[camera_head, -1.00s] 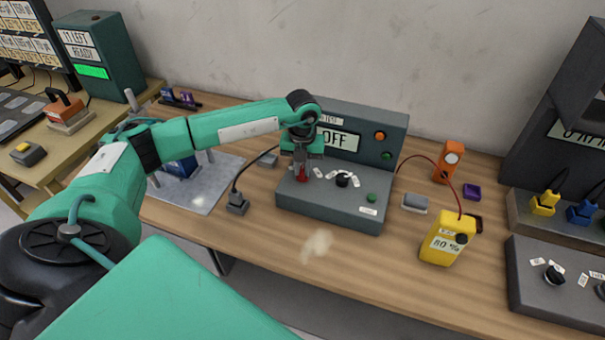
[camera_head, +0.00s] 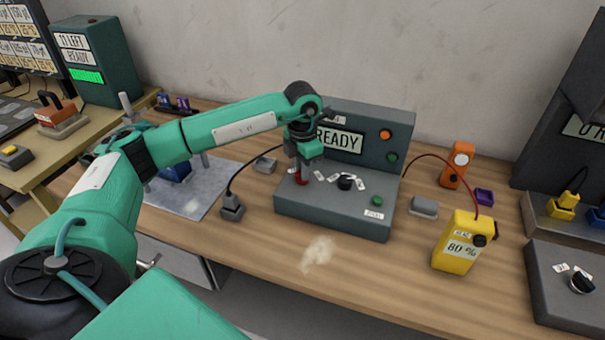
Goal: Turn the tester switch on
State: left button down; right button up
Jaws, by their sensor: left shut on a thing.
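The grey tester (camera_head: 335,212) stands in the middle of the wooden bench. Its display (camera_head: 341,140) reads READY. A red switch (camera_head: 301,177) is on the left of its sloped front panel. My left gripper (camera_head: 302,166) points down at the panel and is shut on the red switch. The fingertips and part of the switch are hard to make out at this size. A black knob (camera_head: 345,182) with white labels around it and a green button (camera_head: 377,201) sit to the right of the gripper. My right gripper does not show.
A yellow unit (camera_head: 457,243) reading 80 % stands right of the tester, joined by a red cable. An orange device (camera_head: 456,165), a grey block (camera_head: 423,207) and a purple block (camera_head: 484,197) are near it. A black plug (camera_head: 232,207) lies left. The bench front is clear apart from a pale patch.

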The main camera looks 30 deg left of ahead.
pick_arm(q)
jog(key=shift+r+m+b, duration=0.1)
jog(key=shift+m+b, duration=0.25)
jog(key=shift+m, duration=0.35)
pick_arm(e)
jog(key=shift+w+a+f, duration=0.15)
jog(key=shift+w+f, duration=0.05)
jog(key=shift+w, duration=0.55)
pick_arm(q)
jog(key=c, duration=1.4)
grip_release()
notch_tip(320, 180, up, 14)
jog(key=b, duration=0.2)
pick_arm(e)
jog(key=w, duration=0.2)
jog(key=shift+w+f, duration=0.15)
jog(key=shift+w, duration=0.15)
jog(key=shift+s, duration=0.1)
